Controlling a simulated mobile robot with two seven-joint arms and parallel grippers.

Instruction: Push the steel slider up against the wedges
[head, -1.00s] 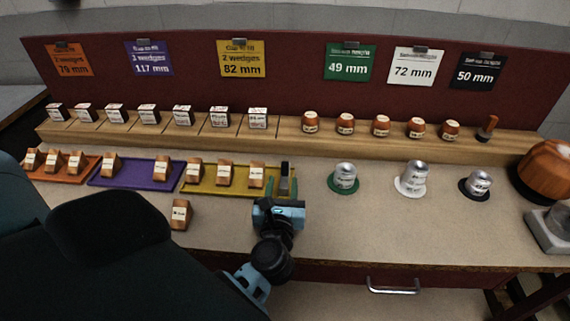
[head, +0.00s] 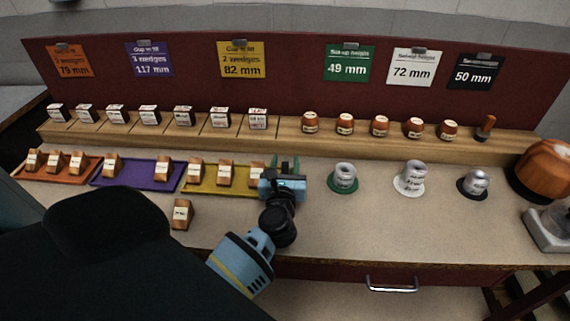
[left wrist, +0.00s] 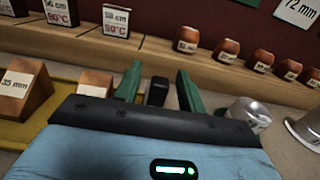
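The steel slider shows as a dark upright block (left wrist: 157,90) in the left wrist view, at the right end of the yellow tray. Its lower part is hidden by my gripper. Wooden wedges (head: 226,173) stand on the yellow tray (head: 210,189); the nearest one (left wrist: 95,84) is just left of my fingers in the wrist view. My left gripper (head: 286,164) is at the tray's right end. Its green fingers (left wrist: 158,78) are open, one on each side of the dark block, with small gaps showing. Whether the slider touches the wedges is hidden. My right gripper is not in view.
Orange (head: 84,178) and purple (head: 135,182) trays with wedges lie to the left. A loose wedge (head: 182,214) stands in front. Metal weights (head: 344,175) on coloured discs stand to the right. A wooden ledge (head: 290,139) with blocks and knobs runs behind.

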